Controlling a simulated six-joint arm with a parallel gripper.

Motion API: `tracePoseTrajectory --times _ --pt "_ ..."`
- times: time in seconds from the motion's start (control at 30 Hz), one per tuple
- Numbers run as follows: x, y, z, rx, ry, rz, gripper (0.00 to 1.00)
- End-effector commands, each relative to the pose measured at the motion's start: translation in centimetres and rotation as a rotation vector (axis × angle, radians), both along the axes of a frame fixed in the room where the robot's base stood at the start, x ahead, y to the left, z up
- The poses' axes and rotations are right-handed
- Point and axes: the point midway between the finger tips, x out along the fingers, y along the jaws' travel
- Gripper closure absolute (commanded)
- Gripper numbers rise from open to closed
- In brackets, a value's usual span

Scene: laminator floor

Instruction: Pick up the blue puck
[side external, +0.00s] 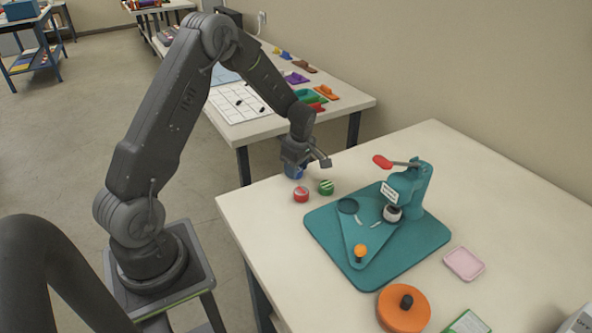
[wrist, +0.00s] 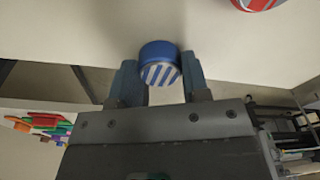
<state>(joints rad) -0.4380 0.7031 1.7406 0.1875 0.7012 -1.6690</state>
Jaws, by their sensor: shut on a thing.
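The blue puck (wrist: 159,66) shows in the wrist view with a blue-and-white striped face. It sits between the two fingers of my gripper (wrist: 158,84), which are shut on it. In the side view the blue puck (side external: 293,172) shows just below my gripper (side external: 293,164), by the far left part of the white table (side external: 262,222). The gripper hides part of it there. I cannot tell whether it touches the table.
A red puck (side external: 301,194) and a green striped puck (side external: 326,187) stand close by. A teal press (side external: 410,185) on a teal base (side external: 431,237) is to the right. An orange disc (side external: 418,304) and a pink pad (side external: 464,264) lie nearer the front.

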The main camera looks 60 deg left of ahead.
Motion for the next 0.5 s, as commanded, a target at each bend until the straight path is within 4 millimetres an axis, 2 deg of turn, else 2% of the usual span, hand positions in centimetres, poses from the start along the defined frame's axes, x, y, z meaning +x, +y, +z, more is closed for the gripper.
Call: tracePoseTrajectory --times 0.17,0.37,0.5 --pt "0.1 0.0 0.9 0.001 -0.003 0.0 0.8" --pt "0.1 0.1 4.1 0.003 -0.005 0.0 0.8" --pt "-2.4 2.0 5.9 0.002 -0.002 0.007 0.8"
